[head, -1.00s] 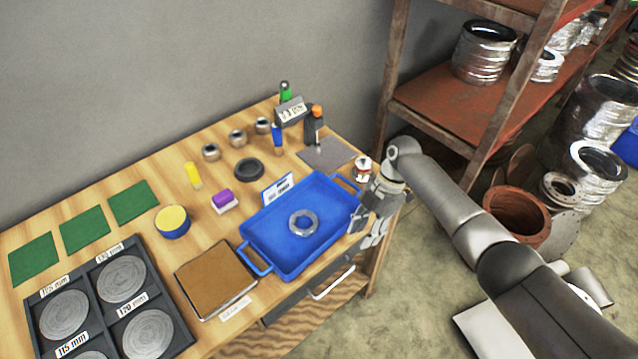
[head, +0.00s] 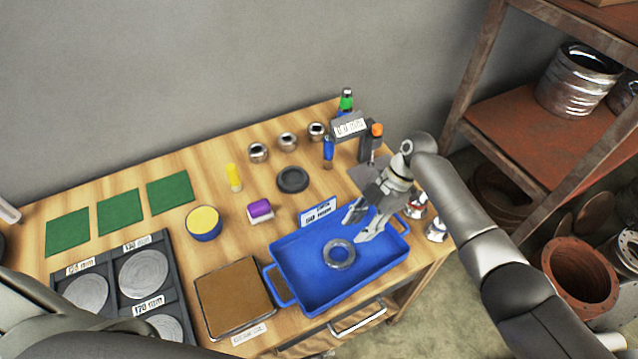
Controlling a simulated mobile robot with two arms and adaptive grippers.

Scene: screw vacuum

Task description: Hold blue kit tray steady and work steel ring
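The blue kit tray (head: 300,283) sits on the wooden table near its front right edge. A label card reading 50 mm stands at its back edge. The steel ring (head: 328,261) lies flat on the tray floor, right of the middle. My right gripper (head: 352,230) is over the back right part of the tray, just above and right of the ring. Its fingers are apart, with nothing between them. I cannot tell whether a finger touches the tray. A grey link of my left arm crosses the lower left corner, but its gripper is out of view.
A brown pad (head: 234,297) lies close left of the tray, with a dark tray of discs (head: 143,272) beyond it. A black ring (head: 292,179), purple block (head: 260,210) and several small parts stand behind. A rusty shelf (head: 530,125) rises at right.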

